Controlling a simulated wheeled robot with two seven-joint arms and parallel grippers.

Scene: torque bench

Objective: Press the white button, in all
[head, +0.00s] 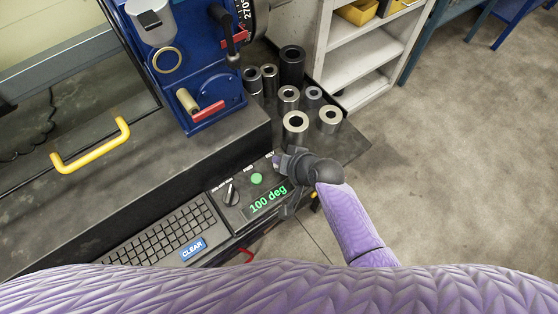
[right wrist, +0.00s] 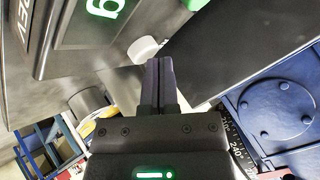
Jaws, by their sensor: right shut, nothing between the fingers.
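The white button (right wrist: 145,50) is a short round knob on the dark control panel in the right wrist view. My right gripper (right wrist: 162,68) is shut and empty, its fingertips right beside the button's lower right edge in that view. I cannot tell whether they touch it. In the head view, the right gripper (head: 281,163) is over the right end of the control panel (head: 232,214), by the REV label, and the button is hard to make out there. My left gripper is not in view.
The panel has a green button (head: 257,179), a black knob (head: 230,194) and a display (head: 268,201) reading 100 deg. A keyboard (head: 155,232) with a blue CLEAR key (head: 190,248) is at left. Several metal sockets (head: 295,124) stand behind the gripper, beside a blue machine (head: 205,110).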

